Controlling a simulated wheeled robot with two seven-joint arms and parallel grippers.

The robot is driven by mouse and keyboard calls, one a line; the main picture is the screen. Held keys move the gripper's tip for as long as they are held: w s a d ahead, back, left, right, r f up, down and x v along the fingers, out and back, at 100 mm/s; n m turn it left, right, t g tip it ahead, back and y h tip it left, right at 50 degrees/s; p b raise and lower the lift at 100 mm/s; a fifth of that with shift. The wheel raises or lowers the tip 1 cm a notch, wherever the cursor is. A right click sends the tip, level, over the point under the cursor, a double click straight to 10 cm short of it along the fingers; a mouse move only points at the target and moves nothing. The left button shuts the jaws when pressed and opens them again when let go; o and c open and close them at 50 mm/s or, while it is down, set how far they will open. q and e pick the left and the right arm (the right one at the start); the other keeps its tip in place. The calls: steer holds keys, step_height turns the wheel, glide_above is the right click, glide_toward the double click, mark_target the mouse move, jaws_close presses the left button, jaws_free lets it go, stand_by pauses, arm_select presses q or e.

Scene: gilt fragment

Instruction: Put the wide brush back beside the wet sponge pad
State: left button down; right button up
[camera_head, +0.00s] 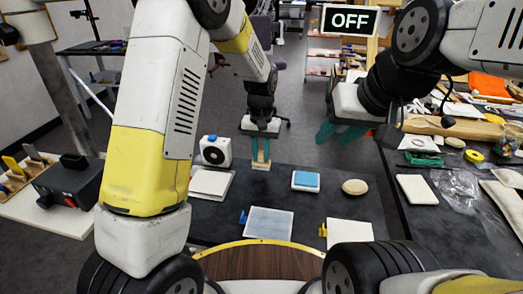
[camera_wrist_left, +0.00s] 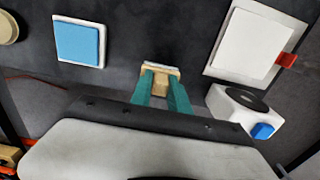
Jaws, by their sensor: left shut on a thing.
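My left gripper (camera_head: 261,153) is shut on the wide brush (camera_head: 261,167), a small pale wooden piece with a broad end. In the left wrist view the brush (camera_wrist_left: 160,68) sticks out between the teal fingers (camera_wrist_left: 161,88) over the dark table; I cannot tell whether it touches the table. The wet sponge pad (camera_head: 306,180) is a blue square in a white tray, to the right of the brush and apart from it. It also shows at the upper left of the left wrist view (camera_wrist_left: 79,44). My right gripper (camera_head: 338,128) hangs to the right; its finger gap is unclear.
A white pad (camera_head: 211,184) and a white device with a black dial (camera_head: 216,150) are left of the brush. A round beige pad (camera_head: 355,187) is right of the sponge. A grey-blue sheet (camera_head: 268,222) lies nearer. Dark table is bare between brush and sponge.

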mark_target(262, 162)
arm_select(q)
steer(key=shift+s+d+f, duration=0.1)
steer(key=shift+f, duration=1.35)
steer(key=shift+f, duration=0.15)
steer(key=c, duration=1.3)
jaws_free()
steer(key=shift+o, duration=0.2)
